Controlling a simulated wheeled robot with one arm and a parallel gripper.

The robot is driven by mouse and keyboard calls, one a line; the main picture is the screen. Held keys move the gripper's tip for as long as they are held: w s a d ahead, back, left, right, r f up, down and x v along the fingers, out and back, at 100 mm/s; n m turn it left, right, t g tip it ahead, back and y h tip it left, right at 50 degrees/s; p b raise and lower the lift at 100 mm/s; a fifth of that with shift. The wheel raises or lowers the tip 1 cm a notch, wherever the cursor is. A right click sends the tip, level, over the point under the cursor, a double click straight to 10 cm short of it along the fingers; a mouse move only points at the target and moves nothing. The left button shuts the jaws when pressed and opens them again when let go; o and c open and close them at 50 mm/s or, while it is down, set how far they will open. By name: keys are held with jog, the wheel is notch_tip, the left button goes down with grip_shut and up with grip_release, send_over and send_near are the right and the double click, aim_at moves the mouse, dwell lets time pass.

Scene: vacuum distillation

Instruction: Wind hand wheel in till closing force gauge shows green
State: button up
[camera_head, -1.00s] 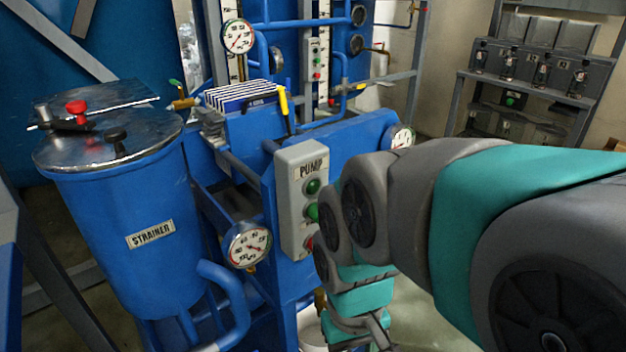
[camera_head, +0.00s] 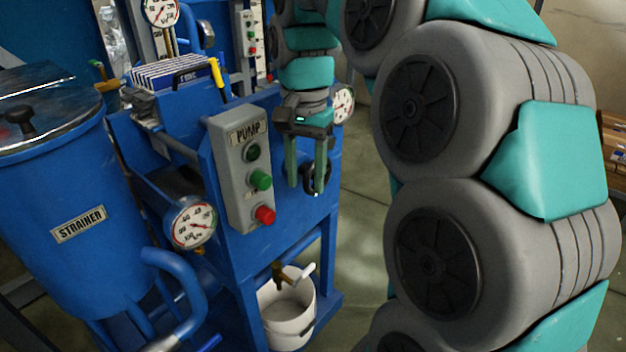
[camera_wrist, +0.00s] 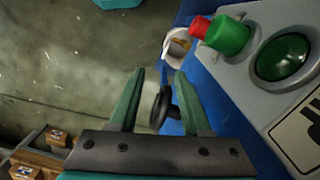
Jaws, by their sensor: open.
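The dark hand wheel (camera_head: 325,176) is on the blue frame, right of the pump box, partly hidden by a finger. In the wrist view the hand wheel (camera_wrist: 160,107) shows edge-on between the fingers. My gripper (camera_head: 305,190) points down in front of it, fingers apart. My gripper (camera_wrist: 160,74) is open and holds nothing; I cannot tell if a finger touches the wheel. A round white gauge (camera_head: 343,104) sits above the wheel, partly behind my gripper; its needle is too small to read. No label shows whether it is the closing force gauge.
The grey pump box (camera_head: 237,165), with green and red buttons, is close left of my gripper. Another gauge (camera_head: 190,223) and the strainer (camera_head: 60,225) are further left. A white bucket (camera_head: 287,318) stands below. Open floor (camera_head: 352,240) lies to the right.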

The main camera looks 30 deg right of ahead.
jog(key=w+d+m, duration=0.1)
jog(key=w+d+r+m, duration=0.1)
jog(key=w+d, duration=0.1)
jog(key=w+d+r+m, duration=0.1)
jog(key=shift+w+d+r, duration=0.15)
jog(key=shift+w+d, duration=0.05)
jog(key=shift+d, duration=0.05)
jog(key=shift+w+d, duration=0.1)
jog(key=shift+d, duration=0.2)
jog(key=shift+f, duration=3.85)
grip_shut()
